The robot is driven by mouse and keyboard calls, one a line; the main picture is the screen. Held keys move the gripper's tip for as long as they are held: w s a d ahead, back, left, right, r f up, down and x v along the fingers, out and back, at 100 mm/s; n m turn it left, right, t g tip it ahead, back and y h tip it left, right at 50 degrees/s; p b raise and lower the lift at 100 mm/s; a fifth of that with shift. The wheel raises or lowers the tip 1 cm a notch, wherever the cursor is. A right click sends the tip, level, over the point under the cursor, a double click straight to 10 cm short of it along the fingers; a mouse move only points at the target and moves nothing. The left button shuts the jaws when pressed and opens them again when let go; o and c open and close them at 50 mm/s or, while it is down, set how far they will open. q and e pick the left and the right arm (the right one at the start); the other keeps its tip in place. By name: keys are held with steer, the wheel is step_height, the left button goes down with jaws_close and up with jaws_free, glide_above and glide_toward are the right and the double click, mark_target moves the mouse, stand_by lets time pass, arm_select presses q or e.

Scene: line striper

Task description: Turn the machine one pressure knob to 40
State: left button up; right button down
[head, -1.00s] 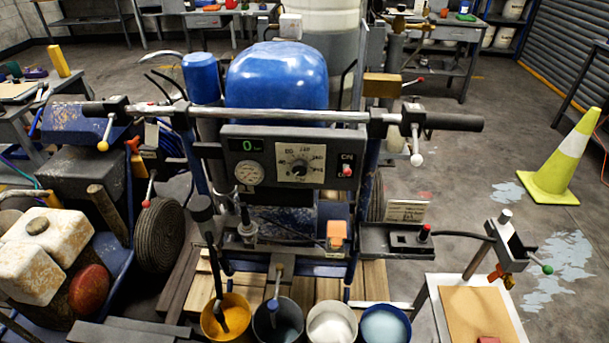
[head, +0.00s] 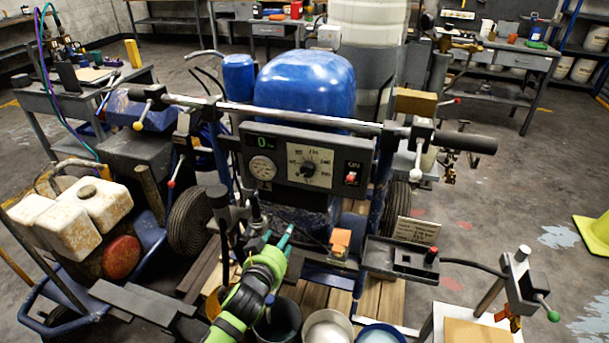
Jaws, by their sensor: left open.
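The pressure knob (head: 308,169) is a small dark round knob on a pale square dial plate, in the middle of the grey control panel (head: 279,181). The dial numbers are too small to read surely. A green display (head: 263,142) left of the knob reads 0. A round gauge (head: 262,168) sits below the display. A red switch (head: 351,178) under the letters ON is at the right. My left gripper (head: 277,241), with a green arm and teal fingers, is open below the panel, apart from the knob. My right gripper is not in view.
A handlebar (head: 300,117) spans above the panel, with levers at both ends. An orange block (head: 340,240) and a grey tray (head: 400,259) stand below right. Several buckets, one white (head: 327,331), stand below my arm. The space before the panel is clear.

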mark_target(307, 172)
arm_select(q)
steer(key=d+r+t+h, duration=0.1)
steer(key=d+r+t, duration=0.25)
steer(key=r, duration=1.15)
steer(key=shift+g, duration=0.25)
steer(key=shift+d+p+x, duration=0.15)
steer(key=shift+p+x, duration=0.1)
steer(key=shift+x, duration=1.6)
steer(key=shift+d+p+x, duration=0.15)
steer(key=shift+p+x, duration=0.05)
steer(key=shift+x, duration=1.65)
steer(key=shift+s, duration=0.1)
jaws_close()
